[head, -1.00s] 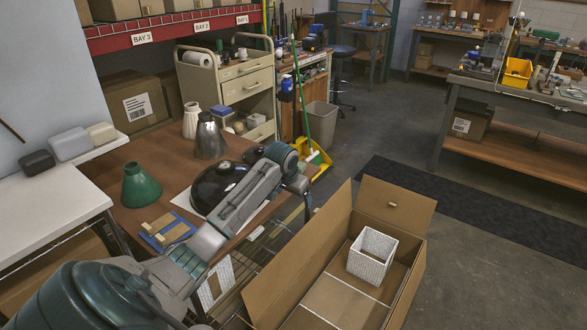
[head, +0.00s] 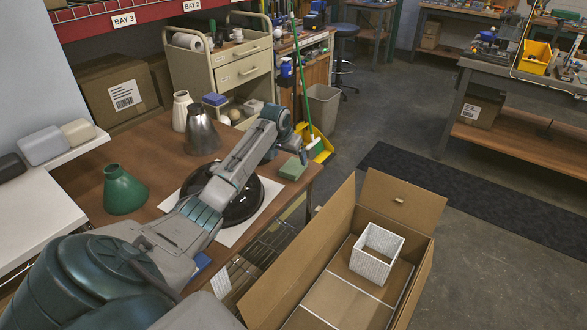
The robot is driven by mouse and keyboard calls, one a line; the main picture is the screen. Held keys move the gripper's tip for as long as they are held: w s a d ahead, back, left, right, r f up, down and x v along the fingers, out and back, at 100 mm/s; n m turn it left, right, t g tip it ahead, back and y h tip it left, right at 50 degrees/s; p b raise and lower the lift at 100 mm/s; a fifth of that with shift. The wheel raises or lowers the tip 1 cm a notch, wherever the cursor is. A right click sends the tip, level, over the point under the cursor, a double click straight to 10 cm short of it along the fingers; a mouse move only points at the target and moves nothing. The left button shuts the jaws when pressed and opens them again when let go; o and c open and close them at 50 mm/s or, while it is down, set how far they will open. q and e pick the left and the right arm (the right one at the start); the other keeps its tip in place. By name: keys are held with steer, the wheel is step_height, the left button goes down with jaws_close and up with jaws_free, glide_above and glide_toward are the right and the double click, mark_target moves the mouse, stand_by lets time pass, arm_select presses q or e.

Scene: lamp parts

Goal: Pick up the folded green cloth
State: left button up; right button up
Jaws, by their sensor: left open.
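The folded green cloth (head: 292,169) is a small flat block near the right edge of the brown wooden table (head: 85,180). My left arm reaches across the table from the lower left. My left gripper (head: 301,156) is small and dark in the head view, at the arm's far end, just above and behind the cloth. Its jaws are open, and nothing shows between them. I cannot tell whether it touches the cloth. My right gripper is not in view.
A black lamp base (head: 243,207) lies partly behind my arm. A green shade (head: 123,190), a grey metal shade (head: 201,131) and a cream vase (head: 181,110) stand on the table. An open cardboard box (head: 338,213) holding a white woven shade (head: 377,252) is at the right.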

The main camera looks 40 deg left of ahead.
mark_target(293, 167)
arm_select(q)
steer(key=x, duration=0.2)
steer(key=d+x, duration=0.1)
steer(key=x, duration=0.1)
steer(key=shift+f+p, duration=0.2)
steer(key=shift+p, duration=0.15)
steer(key=shift+w+a+f, duration=0.15)
steer(key=shift+f, duration=0.35)
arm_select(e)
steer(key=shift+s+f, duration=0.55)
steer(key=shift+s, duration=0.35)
arm_select(q)
steer(key=shift+f+p, duration=0.2)
steer(key=shift+p, duration=0.1)
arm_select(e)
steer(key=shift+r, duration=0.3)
arm_select(q)
steer(key=c, duration=1.1)
